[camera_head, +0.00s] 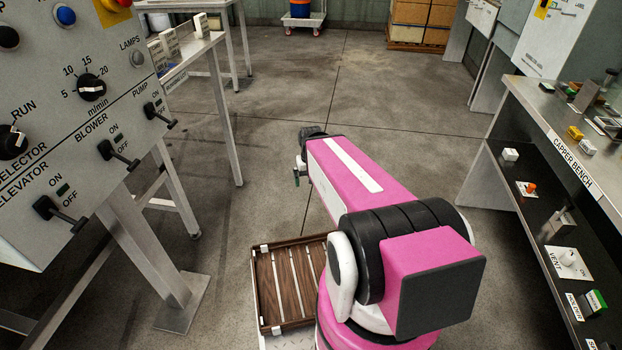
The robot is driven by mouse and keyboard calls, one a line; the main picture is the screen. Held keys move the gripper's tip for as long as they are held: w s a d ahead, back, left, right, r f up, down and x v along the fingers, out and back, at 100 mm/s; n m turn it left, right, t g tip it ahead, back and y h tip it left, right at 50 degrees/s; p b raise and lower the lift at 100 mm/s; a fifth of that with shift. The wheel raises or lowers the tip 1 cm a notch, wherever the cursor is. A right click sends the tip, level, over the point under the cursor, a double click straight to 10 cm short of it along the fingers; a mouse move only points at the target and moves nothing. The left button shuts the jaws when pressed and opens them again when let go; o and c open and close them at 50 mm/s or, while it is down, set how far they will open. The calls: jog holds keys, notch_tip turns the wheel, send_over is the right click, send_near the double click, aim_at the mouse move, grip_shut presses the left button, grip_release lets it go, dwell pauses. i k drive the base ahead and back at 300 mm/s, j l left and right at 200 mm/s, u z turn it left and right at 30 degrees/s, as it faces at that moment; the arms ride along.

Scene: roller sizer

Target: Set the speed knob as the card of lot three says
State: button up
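The speed knob (91,87) is a black round knob on the grey control panel (40,115) at the left. Its scale reads 5, 10, 15 and 20 over the label m/min. A pale mark shows on its face, but I cannot tell which number it points to. No card of lot three can be read in this view. My gripper (299,172) is at the far end of my pink arm, over the floor, well right of the panel and apart from it. My arm partly hides it, and its finger opening is not clear.
Below the knob are the pump switch (156,111), blower switch (117,155) and elevator switch (59,213). The selector (12,143) sits at left. White upright pieces (172,44) stand on a table behind. The capper bench (530,130) is at right. Open floor lies between.

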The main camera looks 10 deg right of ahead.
aim_at(91, 88)
jog(key=u, duration=1.45)
